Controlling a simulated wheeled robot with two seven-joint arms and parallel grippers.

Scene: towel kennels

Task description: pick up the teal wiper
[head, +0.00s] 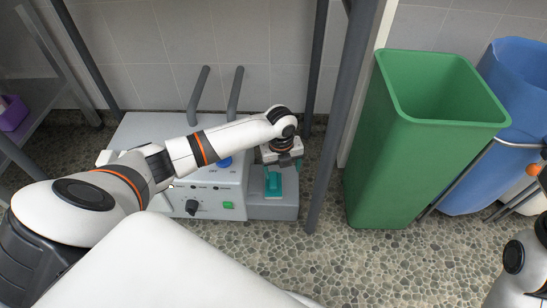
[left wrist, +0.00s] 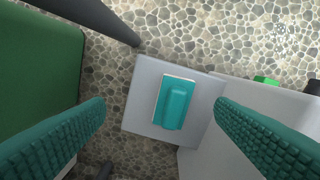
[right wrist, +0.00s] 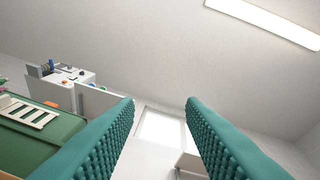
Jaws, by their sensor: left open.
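The teal wiper (head: 273,184) lies on the low grey ledge (head: 275,209) at the right end of a grey machine. In the left wrist view the wiper (left wrist: 174,103) shows as a teal block with a pale edge, on the grey ledge (left wrist: 143,113). My left gripper (head: 284,164) is above the wiper and points down. Its teal fingers (left wrist: 160,125) are wide open with the wiper between them in the picture, apart from it. My right gripper (right wrist: 161,105) is open and empty, facing a wall and ceiling light.
The grey machine (head: 215,200) has a knob, a green button and two upright grey handles. A dark grey post (head: 335,125) stands just right of the ledge. A green bin (head: 400,150) and a blue bin (head: 510,130) stand farther right. The pebbled floor in front is clear.

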